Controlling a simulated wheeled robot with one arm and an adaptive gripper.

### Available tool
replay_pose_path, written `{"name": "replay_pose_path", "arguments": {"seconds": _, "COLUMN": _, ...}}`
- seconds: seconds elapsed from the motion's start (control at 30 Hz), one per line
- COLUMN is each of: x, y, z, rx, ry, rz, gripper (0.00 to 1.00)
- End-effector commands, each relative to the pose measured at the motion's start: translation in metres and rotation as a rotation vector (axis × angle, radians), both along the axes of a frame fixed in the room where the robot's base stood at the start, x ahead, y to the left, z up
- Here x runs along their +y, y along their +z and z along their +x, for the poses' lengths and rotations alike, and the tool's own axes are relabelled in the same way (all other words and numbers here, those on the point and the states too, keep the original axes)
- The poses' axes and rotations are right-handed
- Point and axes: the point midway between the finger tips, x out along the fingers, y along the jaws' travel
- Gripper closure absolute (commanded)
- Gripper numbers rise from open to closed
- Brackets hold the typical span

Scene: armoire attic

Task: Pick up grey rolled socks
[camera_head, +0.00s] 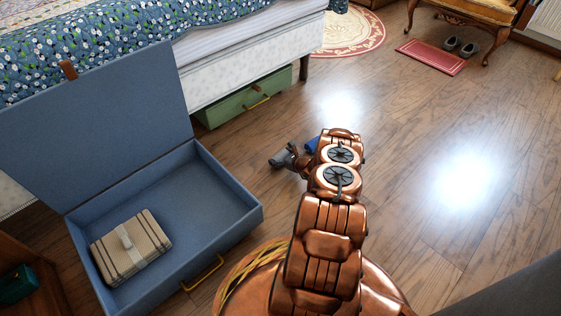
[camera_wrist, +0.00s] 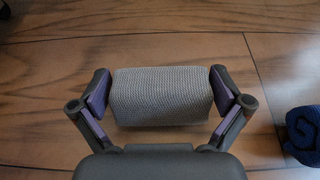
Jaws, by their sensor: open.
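The grey rolled socks (camera_wrist: 161,96) lie on the wooden floor in the middle of the wrist view, a ribbed grey roll set crosswise. My gripper (camera_wrist: 161,88) is open, with one finger at each end of the roll. The fingertips are very close to the ends; I cannot tell whether they touch. In the head view my gripper (camera_head: 289,160) is low over the floor, right of the blue case, partly hidden by my arm. The grey socks cannot be made out clearly there.
A blue rolled item (camera_wrist: 303,135) lies right of the socks; it also shows beside my arm in the head view (camera_head: 311,145). An open blue case (camera_head: 235,215) holds a striped folded cloth (camera_head: 145,250). A green box (camera_head: 240,98) sits under the bed. Floor at right is clear.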

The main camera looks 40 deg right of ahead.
Motion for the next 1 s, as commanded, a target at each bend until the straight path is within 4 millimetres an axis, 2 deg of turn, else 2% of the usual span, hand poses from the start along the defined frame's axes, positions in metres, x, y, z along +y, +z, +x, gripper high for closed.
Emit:
{"name": "replay_pose_path", "arguments": {"seconds": 0.13, "x": -0.0005, "y": -0.0034, "z": 0.0088, "rx": -0.002, "ry": -0.001, "rz": -0.001, "gripper": 0.0}}
{"name": "replay_pose_path", "arguments": {"seconds": 0.4, "x": -0.0003, "y": -0.0028, "z": 0.0098, "rx": -0.001, "ry": -0.001, "rz": 0.001, "gripper": 0.0}}
{"name": "replay_pose_path", "arguments": {"seconds": 0.83, "x": 0.0, "y": -0.003, "z": 0.0096, "rx": -0.001, "ry": 0.0, "rz": 0.001, "gripper": 0.44}}
{"name": "replay_pose_path", "arguments": {"seconds": 1.0, "x": 0.0, "y": -0.003, "z": 0.0096, "rx": -0.001, "ry": 0.0, "rz": 0.001, "gripper": 0.44}}
